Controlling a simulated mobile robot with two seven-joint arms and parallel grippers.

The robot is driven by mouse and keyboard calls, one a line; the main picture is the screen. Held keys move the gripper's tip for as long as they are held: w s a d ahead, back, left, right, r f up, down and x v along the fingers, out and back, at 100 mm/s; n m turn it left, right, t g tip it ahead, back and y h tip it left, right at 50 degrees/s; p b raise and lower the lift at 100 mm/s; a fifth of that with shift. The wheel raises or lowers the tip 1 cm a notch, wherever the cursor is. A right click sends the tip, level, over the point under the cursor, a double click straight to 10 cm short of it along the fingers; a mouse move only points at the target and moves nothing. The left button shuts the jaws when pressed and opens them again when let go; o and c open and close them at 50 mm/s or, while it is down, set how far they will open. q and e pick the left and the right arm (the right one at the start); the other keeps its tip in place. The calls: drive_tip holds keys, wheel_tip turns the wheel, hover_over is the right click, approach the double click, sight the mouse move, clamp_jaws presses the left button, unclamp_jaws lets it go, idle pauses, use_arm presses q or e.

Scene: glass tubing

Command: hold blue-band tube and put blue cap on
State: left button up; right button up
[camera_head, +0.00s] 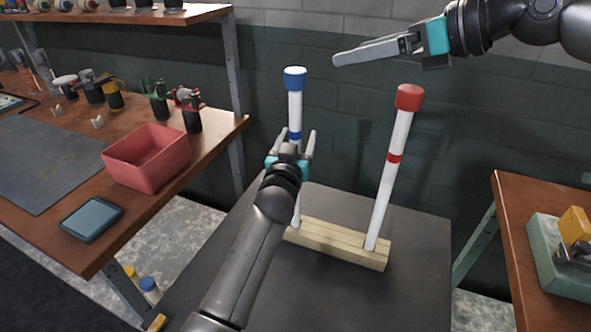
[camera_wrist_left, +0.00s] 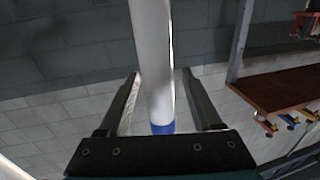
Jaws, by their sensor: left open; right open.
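The blue-band tube (camera_head: 296,108) is white and stands in a pale wooden block (camera_head: 340,245), with the blue cap (camera_head: 295,77) on its top end. My left gripper (camera_head: 292,138) is open around this tube near its blue band. In the left wrist view the tube (camera_wrist_left: 154,50) passes between the two fingers with gaps at the sides, and the blue band (camera_wrist_left: 163,127) shows close to the palm. My right gripper (camera_head: 340,60) is open and empty, up and to the right of the blue cap. My left arm hides part of the tube's lower length.
A red-band tube (camera_head: 396,135) with a red cap (camera_head: 409,97) stands tilted in the picture at the block's right end. A pink bin (camera_head: 147,160) and tools lie on the left bench. The dark table (camera_head: 420,290) is clear in front of the block.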

use_arm(q)
drive_tip(key=s+a, duration=0.2)
drive_tip(key=s, duration=0.9)
drive_tip(key=shift+s, duration=0.15)
drive_tip(key=shift+s+a+f, duration=0.1)
drive_tip(key=shift+a, duration=0.05)
